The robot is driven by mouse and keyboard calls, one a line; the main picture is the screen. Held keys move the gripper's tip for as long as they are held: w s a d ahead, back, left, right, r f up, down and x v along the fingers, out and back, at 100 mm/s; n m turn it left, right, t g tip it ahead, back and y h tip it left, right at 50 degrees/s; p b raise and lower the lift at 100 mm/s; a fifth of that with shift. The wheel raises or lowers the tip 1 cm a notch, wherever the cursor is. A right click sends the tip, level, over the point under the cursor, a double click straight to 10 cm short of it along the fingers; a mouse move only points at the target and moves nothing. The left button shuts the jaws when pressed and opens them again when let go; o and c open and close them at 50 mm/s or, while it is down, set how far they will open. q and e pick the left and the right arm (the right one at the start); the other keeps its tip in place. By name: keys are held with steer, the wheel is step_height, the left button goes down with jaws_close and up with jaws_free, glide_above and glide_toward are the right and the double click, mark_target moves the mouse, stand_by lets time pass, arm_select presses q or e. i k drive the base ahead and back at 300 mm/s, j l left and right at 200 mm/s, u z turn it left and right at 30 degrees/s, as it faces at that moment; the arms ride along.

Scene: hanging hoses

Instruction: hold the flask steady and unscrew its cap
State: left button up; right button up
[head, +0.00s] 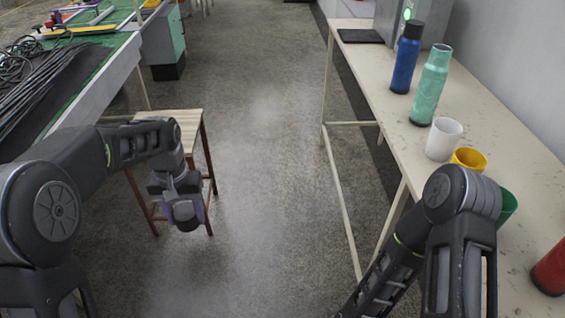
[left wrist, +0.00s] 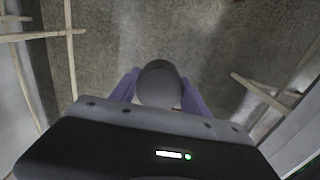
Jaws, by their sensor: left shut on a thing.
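A teal flask (head: 432,85) stands upright on the long table at the right; its top shows a pale, open-looking rim with no cap on it. A blue flask (head: 406,62) with a black cap (head: 413,29) stands just behind it. My left gripper (head: 184,212) is out over the floor, away from both flasks. Its purple fingers are shut on a dark grey rounded cap, which shows between them in the left wrist view (left wrist: 160,84). My right arm reaches in at the lower right, but its gripper is out of the picture.
Along the long table (head: 476,120) stand a white cup (head: 443,139), a yellow cup (head: 470,158), a green cup (head: 507,206) and a red item (head: 550,272). A wooden stool (head: 186,122) is behind my left gripper. The floor between is clear.

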mark_target(436, 71)
steer(key=i+j+z, duration=0.15)
steer(key=i, duration=0.2)
steer(key=i+z, duration=0.1)
steer(key=i, duration=0.3)
steer(key=i+j+u, duration=0.15)
steer(key=u, duration=0.2)
steer(key=i+j+u, duration=0.1)
steer(key=i+u, duration=0.25)
steer(key=i+j+z, duration=0.1)
steer(key=z, duration=0.15)
steer(key=i+j+z, duration=0.25)
steer(key=j+z, duration=0.15)
steer(key=z, duration=0.3)
steer(key=j+z, duration=0.15)
steer(key=z, duration=0.3)
steer(key=j+z, duration=0.15)
steer(key=z, duration=0.3)
steer(key=k+j+z, duration=0.1)
steer(key=z, duration=0.35)
steer(key=j+z, duration=0.15)
steer(key=z, duration=0.3)
steer(key=k+z, duration=0.15)
steer(key=z, duration=0.25)
steer(key=k+j+z, duration=0.1)
steer(key=z, duration=0.35)
steer(key=k+z, duration=0.1)
steer(key=z, duration=0.35)
